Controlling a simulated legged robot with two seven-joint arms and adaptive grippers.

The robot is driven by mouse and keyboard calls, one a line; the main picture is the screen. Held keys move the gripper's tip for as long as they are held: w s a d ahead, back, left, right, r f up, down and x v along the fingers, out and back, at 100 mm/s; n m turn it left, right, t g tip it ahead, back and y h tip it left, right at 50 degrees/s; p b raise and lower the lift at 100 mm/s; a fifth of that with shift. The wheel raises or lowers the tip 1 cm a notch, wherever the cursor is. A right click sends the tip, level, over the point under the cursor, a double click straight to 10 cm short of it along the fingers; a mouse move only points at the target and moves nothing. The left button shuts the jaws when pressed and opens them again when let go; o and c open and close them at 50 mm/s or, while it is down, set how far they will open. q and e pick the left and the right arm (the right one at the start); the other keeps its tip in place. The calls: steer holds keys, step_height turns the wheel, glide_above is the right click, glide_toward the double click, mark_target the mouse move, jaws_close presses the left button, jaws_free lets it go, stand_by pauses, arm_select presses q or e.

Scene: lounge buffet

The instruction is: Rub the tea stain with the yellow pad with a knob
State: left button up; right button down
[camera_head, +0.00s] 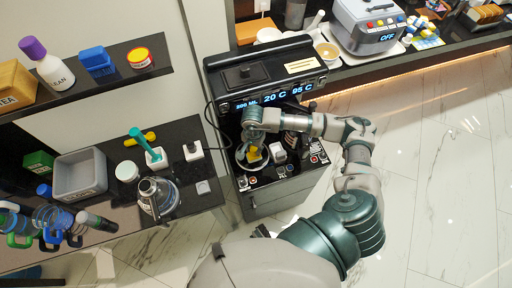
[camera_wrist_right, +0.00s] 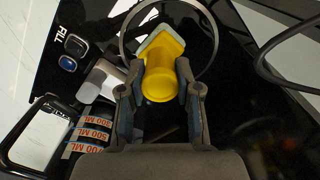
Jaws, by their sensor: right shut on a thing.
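The yellow pad with a knob (camera_wrist_right: 163,78) is between the fingers of my right gripper (camera_wrist_right: 158,92), which is shut on its round knob. In the head view the pad (camera_head: 254,154) shows small at the end of my right arm, with my right gripper (camera_head: 252,138) just above it. The pad is over a round metal ring (camera_wrist_right: 125,38) on the black lower deck of the drink machine (camera_head: 268,75). I cannot make out a tea stain; the pad and gripper cover part of this spot. My left gripper is in neither view.
A white cylinder (camera_wrist_right: 103,80) and a container with red volume labels (camera_wrist_right: 88,136) stand close left of my right gripper in the wrist view. A black cable (camera_wrist_right: 268,62) loops at the right. A side table with a grey bin (camera_head: 80,176) and kettle (camera_head: 157,197) stands left.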

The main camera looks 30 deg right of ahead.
steer(key=shift+w+a+r, duration=0.1)
steer(key=shift+w+a, duration=0.1)
steer(key=shift+a, duration=0.45)
steer(key=shift+s+d+f+b, duration=0.1)
steer(key=shift+s+d+b, duration=0.05)
steer(key=shift+d, duration=0.45)
steer(key=shift+s+d+f+b, duration=0.1)
steer(key=shift+s+d+b, duration=0.05)
steer(key=shift+d, duration=0.45)
steer(key=shift+a, duration=0.15)
steer(key=shift+w+a+r, duration=0.1)
steer(key=shift+w+a, duration=0.05)
steer(key=shift+a, duration=0.4)
steer(key=shift+w+a+r, duration=0.1)
steer(key=shift+w+a, duration=0.05)
steer(key=shift+a, duration=0.4)
